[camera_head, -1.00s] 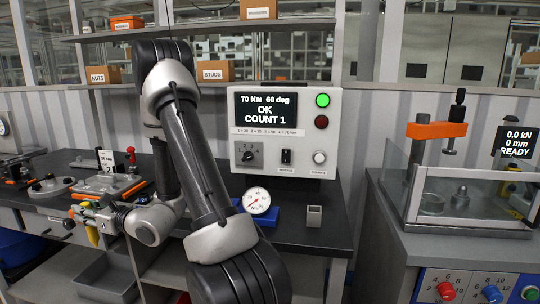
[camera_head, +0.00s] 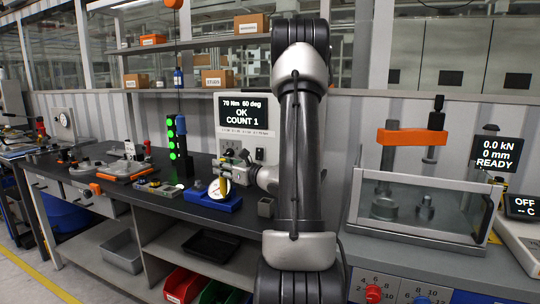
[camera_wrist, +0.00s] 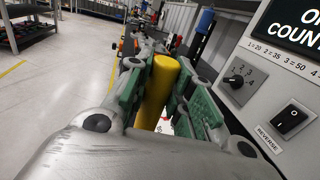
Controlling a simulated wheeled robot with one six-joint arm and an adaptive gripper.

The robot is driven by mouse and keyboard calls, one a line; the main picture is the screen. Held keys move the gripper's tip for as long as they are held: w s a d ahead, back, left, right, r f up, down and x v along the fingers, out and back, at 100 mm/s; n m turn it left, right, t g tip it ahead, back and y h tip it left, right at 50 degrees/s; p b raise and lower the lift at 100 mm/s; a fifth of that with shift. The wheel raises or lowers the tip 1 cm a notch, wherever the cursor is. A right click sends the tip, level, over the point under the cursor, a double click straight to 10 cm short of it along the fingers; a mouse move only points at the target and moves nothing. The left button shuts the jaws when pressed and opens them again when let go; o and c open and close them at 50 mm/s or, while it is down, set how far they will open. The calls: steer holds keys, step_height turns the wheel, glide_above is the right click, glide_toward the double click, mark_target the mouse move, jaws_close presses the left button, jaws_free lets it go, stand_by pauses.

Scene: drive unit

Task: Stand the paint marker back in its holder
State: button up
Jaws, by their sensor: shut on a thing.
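The yellow paint marker (camera_wrist: 160,88) stands between the green finger pads of my gripper (camera_wrist: 163,95) in the wrist view. My gripper is shut on it. In the head view the gripper (camera_head: 228,170) is in front of the control box, with the yellow marker (camera_head: 223,186) roughly upright below it, overlapping the dial gauge. I cannot tell the gap between the marker and the gauge.
The control box (camera_head: 247,125) stands behind. A black post with green lights (camera_head: 172,145) is to the left. My arm hides the bench right of the cup. A glass-guarded press (camera_head: 420,200) is further right.

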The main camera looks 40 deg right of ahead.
steer(key=s+d+r+m+h, duration=0.15)
steer(key=s+d+r, duration=0.25)
steer(key=s+d, duration=0.65)
steer(key=shift+h, duration=0.35)
steer(key=shift+w+d+f, duration=0.3)
steer(key=shift+f, duration=0.55)
steer(key=shift+w+d+f, duration=0.35)
steer(key=shift+f, duration=0.45)
steer(key=shift+w+d+f, duration=0.3)
steer(key=shift+f, duration=0.55)
steer(key=shift+s+f, duration=0.1)
steer(key=shift+f, duration=0.05)
steer(key=shift+f, duration=0.25)
steer(key=shift+f, duration=0.3)
